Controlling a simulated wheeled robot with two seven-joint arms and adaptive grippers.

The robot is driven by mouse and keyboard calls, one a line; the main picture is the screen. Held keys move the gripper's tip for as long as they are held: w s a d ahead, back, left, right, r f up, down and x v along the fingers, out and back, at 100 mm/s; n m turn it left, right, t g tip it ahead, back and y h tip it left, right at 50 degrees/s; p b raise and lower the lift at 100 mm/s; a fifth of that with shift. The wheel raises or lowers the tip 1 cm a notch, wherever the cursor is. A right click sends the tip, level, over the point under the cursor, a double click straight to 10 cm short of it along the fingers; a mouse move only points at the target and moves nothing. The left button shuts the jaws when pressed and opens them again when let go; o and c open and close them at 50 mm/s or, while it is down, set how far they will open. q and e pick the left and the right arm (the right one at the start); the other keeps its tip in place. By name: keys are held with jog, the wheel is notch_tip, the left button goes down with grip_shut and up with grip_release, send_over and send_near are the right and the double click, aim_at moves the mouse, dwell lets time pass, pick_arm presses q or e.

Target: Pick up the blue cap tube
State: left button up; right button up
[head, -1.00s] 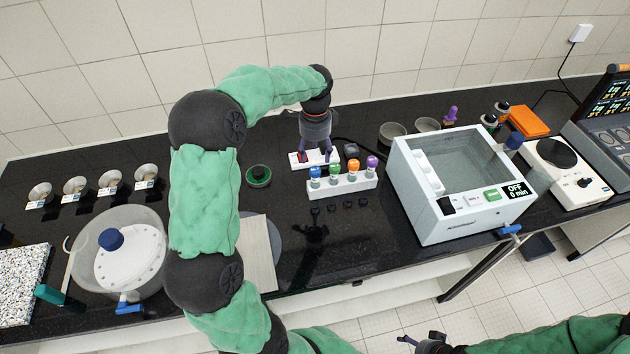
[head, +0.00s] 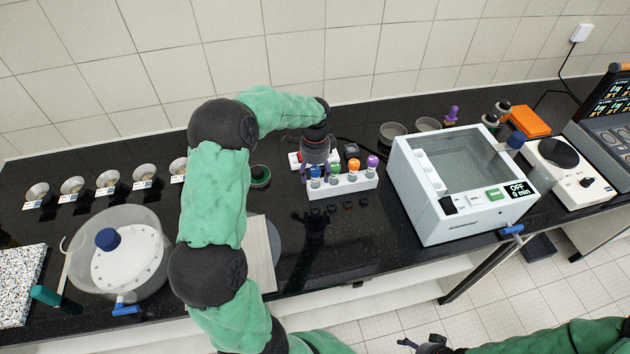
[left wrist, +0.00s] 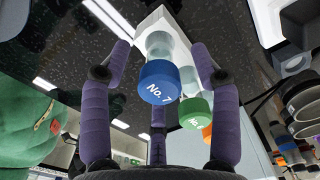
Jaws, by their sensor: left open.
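The blue cap tube stands in the white rack (head: 345,188) at its left end. In the head view my left gripper (head: 315,175) is over the left end of the rack and partly hides the blue cap. It is open and empty; the fingers are around the cap with gaps on both sides. My right gripper (head: 418,344) shows only partly at the bottom edge, and its jaws are unclear.
Tubes with green (head: 333,170), orange (head: 354,164) and purple (head: 373,161) caps stand in the same rack, right of the blue one. The white water bath (head: 455,215) is close on the right. A wooden board (head: 260,255) lies to the left. Counter in front of the rack is mostly clear.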

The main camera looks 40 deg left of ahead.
pick_arm(q)
grip_shut()
jog(key=shift+r, duration=0.15)
